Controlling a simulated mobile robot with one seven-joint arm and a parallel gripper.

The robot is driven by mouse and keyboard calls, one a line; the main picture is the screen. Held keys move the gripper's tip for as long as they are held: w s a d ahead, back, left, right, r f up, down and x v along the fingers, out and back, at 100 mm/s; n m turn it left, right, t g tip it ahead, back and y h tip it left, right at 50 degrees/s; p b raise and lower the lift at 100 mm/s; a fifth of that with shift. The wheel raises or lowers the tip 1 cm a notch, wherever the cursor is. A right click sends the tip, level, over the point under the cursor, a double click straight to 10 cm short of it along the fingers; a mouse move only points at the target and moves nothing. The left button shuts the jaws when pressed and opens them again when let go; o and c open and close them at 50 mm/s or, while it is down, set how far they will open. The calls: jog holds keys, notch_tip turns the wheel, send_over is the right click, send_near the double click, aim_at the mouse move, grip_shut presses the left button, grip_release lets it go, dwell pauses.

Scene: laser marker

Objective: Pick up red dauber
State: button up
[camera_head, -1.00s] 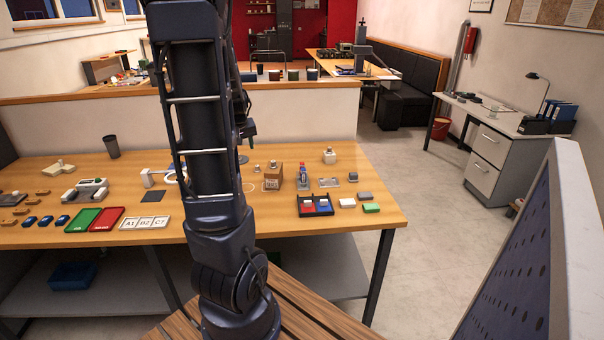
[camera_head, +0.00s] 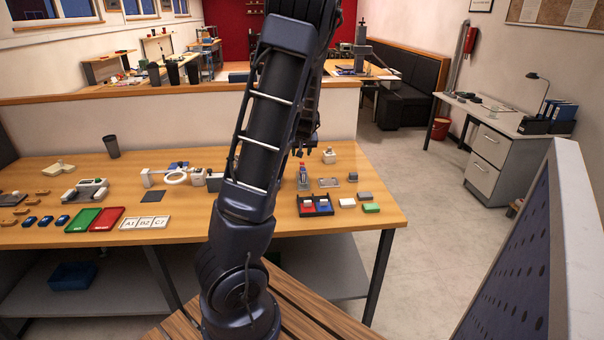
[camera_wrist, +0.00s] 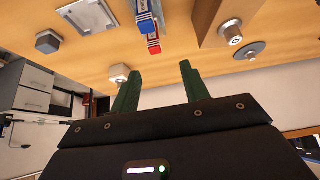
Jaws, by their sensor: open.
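The red dauber (camera_wrist: 153,44) shows in the wrist view as a red end beside a blue-ended one (camera_wrist: 146,26), both with pale bodies and standing close together. In the head view they are a small red-and-blue upright group (camera_head: 302,174) on a grey holder on the workbench. My gripper (camera_wrist: 160,68) is open, with two green fingers apart and nothing between them. In the wrist view the red end lies just beyond the fingertips, between their lines and apart from them.
A black tray (camera_head: 316,212) with red and blue blocks sits in front of the group. A metal plate (camera_head: 329,183) and small blocks lie to its right. A metal-topped block (camera_wrist: 220,22) and a round disc (camera_wrist: 249,50) are nearby in the wrist view.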

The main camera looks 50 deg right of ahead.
aim_at(302, 163)
jog(key=shift+x, duration=2.8)
jog(key=shift+s+d+x, duration=0.15)
jog(key=shift+x, duration=1.15)
jog(key=shift+s+d+x, duration=0.15)
jog(key=shift+x, duration=1.15)
grip_shut()
